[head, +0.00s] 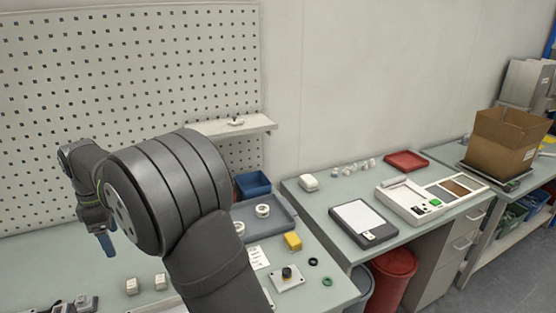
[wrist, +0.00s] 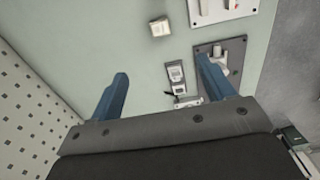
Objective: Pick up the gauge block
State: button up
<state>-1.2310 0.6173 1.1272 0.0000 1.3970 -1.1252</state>
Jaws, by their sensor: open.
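Two small pale blocks stand on the bench at the lower left of the head view, a left one (head: 132,286) and a right one (head: 161,281). I cannot tell for sure which is the gauge block. One pale block (wrist: 159,26) shows at the top middle of the wrist view, ahead of the fingertips and apart from them. My gripper (wrist: 162,70) has two blue fingers spread wide with nothing held between them. In the head view my gripper (head: 106,244) hangs above the bench at the left, and my arm hides part of the bench.
A small instrument (wrist: 176,74) and a grey fixture plate (wrist: 232,80) lie near the fingers. A white plate (wrist: 240,9) lies beyond. A pegboard (head: 60,60) stands behind.

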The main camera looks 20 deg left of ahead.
jog(key=shift+c, duration=1)
send_near(131, 283)
notch_tip(131, 283, down, 10)
jog(key=shift+d+r, duration=0.1)
jog(key=shift+r, duration=0.1)
jog(key=c, duration=1.2)
jog(key=shift+c, duration=0.4)
